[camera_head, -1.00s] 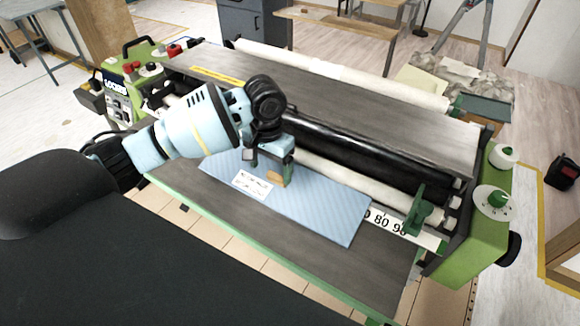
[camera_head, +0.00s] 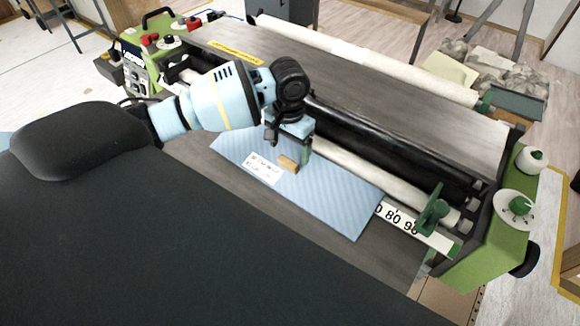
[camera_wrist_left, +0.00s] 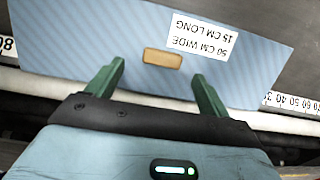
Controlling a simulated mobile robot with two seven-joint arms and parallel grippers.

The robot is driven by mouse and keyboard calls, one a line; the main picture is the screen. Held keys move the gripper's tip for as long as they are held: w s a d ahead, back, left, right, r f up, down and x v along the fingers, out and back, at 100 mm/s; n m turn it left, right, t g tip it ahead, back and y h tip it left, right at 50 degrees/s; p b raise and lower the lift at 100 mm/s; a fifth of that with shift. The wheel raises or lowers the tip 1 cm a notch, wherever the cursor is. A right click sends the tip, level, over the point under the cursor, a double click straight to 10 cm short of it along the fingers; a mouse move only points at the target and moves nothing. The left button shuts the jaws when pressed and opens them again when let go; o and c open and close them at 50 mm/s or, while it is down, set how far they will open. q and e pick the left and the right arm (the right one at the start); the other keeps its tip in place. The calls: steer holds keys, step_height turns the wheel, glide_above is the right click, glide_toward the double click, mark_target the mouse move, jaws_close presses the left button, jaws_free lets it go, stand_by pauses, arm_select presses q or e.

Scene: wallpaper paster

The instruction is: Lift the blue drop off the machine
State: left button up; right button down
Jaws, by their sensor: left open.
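The blue drop (camera_head: 335,200) is a light blue striped sheet lying flat on the machine's grey bed, in front of the rollers. It carries a white label (camera_head: 262,169) reading "50 CM WIDE 15 CM LONG" and a small tan block (camera_head: 289,164). My left gripper (camera_head: 287,148) is open and empty over the sheet's roller-side edge, close to the block. In the left wrist view, the green fingers (camera_wrist_left: 158,74) stand apart, and the tan block (camera_wrist_left: 163,58) lies just beyond the gap between their tips. My right gripper is not in view.
A black roller (camera_head: 385,150) and a white roller (camera_head: 345,167) run along the bed behind the sheet. Green end housings stand at the left (camera_head: 140,65) and right (camera_head: 488,255).

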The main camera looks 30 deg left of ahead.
mark_target(289, 160)
arm_select(q)
steer(key=f, duration=0.4)
steer(key=shift+w+a+f, duration=0.2)
steer(key=shift+f, duration=0.1)
steer(key=c, duration=1.1)
